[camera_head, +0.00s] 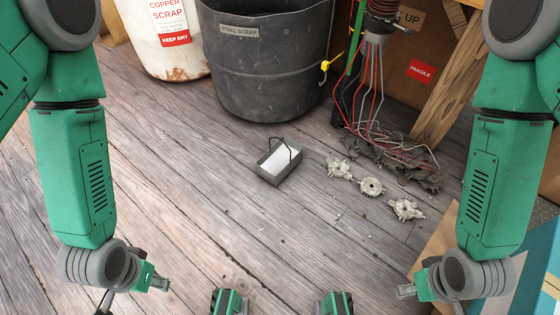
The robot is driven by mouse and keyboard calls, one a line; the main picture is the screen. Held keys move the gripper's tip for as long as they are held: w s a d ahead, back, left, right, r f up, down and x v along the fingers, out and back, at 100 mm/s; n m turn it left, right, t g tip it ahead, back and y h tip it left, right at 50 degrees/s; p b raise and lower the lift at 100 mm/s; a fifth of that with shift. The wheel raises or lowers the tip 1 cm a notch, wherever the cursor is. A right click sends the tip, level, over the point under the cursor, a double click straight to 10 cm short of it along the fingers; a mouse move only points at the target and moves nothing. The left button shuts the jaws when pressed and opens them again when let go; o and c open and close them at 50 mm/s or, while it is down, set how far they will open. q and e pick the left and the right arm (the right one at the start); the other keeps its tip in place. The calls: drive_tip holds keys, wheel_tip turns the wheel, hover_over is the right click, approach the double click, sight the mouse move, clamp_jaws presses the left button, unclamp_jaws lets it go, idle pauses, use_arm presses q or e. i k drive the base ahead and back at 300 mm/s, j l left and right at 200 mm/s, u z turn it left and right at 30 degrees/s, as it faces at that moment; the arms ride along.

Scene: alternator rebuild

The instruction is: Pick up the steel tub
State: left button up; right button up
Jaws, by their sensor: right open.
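A small grey rectangular tub (268,174) with a pale interior and a thin dark wire handle stands on the plank floor near the middle of the view. It looks like the steel tub. My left gripper (159,284) is at the lower left, well apart from the tub and nearer to me. It is small and seen side-on, so its jaw opening cannot be made out. My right gripper (406,291) is open at the lower right, also well apart from the tub. Neither gripper touches the tub.
A large dark bin labelled STEEL SCRAP (262,75) stands behind the tub, beside a white COPPER SCRAP bin (170,50). Several metal parts (371,187) lie to the right, near loose wires (385,145). A blue box (535,270) is at lower right. The floor before the tub is clear.

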sight(274, 166)
drive_tip(key=i+j, duration=0.55)
drive_tip(key=i+j+z, duration=0.1)
drive_tip(key=i+j, duration=0.4)
drive_tip(key=j, duration=0.15)
drive_tip(key=i+j+z, duration=0.1)
drive_tip(key=i+j, duration=0.4)
drive_tip(key=j, duration=0.15)
